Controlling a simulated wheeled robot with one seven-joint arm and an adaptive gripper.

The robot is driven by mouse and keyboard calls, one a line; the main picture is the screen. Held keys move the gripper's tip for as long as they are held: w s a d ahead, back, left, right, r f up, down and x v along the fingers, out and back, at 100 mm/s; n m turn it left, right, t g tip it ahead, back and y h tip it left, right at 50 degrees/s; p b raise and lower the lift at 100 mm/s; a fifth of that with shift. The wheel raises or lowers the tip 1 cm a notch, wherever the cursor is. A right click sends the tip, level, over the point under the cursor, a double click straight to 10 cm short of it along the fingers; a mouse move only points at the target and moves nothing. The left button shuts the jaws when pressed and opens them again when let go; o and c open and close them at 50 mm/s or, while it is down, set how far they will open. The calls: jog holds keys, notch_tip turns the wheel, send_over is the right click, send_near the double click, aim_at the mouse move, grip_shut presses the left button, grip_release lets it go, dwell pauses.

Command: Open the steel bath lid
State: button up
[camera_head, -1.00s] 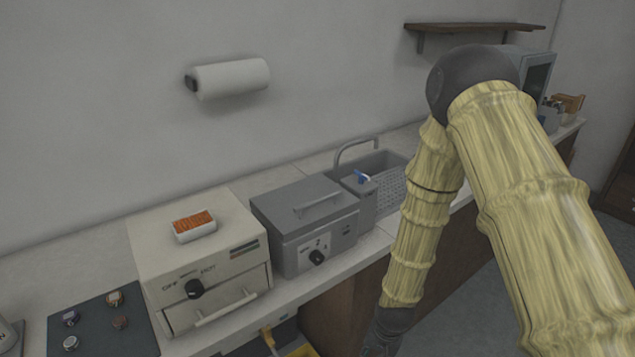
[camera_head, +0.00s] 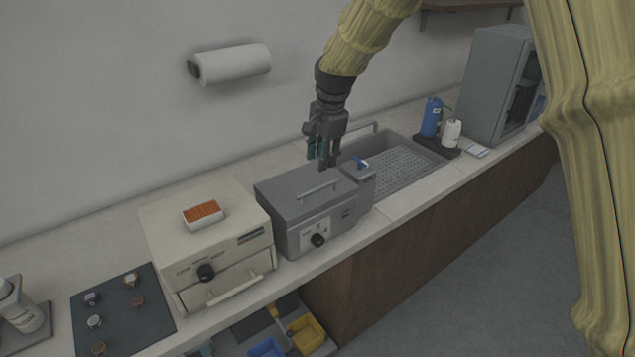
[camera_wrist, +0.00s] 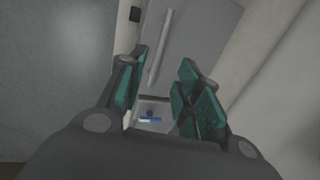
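The steel bath (camera_head: 308,231) is a grey box on the counter, with a dial on its front. Its grey lid (camera_head: 284,193) is shut and has a bar handle (camera_head: 318,192) on top. My gripper (camera_head: 324,162) points down above the lid's back right part, behind and a little above the handle. In the wrist view the handle (camera_wrist: 158,48) runs ahead of the fingers, with my gripper (camera_wrist: 160,95) open and empty. The fingers do not touch the handle.
A beige oven (camera_head: 212,255) with an orange-topped white tray (camera_head: 203,214) stands left of the bath. Blue and white bottles (camera_head: 452,132) stand beyond. A paper roll (camera_head: 235,64) hangs on the wall.

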aim_at(317, 188)
jog(key=f+p, duration=0.1)
jog(key=f, duration=0.2)
jog(key=w+f+p, duration=0.1)
jog(key=f, duration=0.3)
jog(key=a+f+p, duration=0.1)
jog(key=f, duration=0.2)
jog(key=shift+w+f+p, duration=0.15)
jog(key=shift+w+p, duration=0.15)
jog(key=shift+w, duration=0.05)
jog(key=shift+a, duration=0.1)
grip_shut()
